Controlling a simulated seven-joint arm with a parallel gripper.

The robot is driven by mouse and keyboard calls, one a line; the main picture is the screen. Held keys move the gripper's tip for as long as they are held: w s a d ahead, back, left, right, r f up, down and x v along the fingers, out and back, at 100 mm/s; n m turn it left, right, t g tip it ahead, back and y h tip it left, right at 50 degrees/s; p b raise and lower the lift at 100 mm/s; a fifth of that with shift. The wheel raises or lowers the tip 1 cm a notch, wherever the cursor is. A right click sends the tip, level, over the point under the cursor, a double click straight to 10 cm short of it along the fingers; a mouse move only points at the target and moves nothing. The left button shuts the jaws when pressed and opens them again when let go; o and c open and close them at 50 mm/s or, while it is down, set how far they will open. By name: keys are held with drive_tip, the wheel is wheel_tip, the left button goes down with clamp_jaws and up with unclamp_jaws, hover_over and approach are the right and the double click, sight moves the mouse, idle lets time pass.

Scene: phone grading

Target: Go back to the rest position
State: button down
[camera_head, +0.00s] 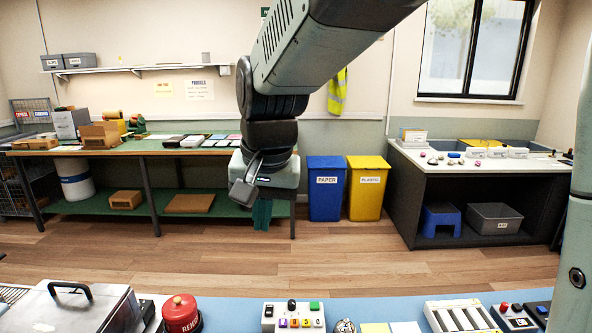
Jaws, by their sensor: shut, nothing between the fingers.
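My arm reaches in from the top of the head view and bends down at its wrist. My gripper (262,218) hangs at the lower end of the arm, pointing down, with its dark teal fingers together and nothing held. In the picture it lies in front of the right end of the green-topped bench and left of the blue bin. It is above the near blue work surface (375,307) in the picture and apart from everything on it.
On the near surface are a metal box with a handle (72,305), a red round container (181,314), a button panel (293,316) and a white slotted tray (460,316). Blue (326,190) and yellow (367,190) bins stand behind. The wooden floor between is clear.

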drive_tip(key=s+d+r+t+h, duration=0.1)
drive_tip(key=s+d+r+t, duration=0.2)
drive_tip(key=s+d, duration=1.3)
drive_tip(key=shift+s+d, duration=0.25)
drive_tip(key=shift+s, duration=0.7)
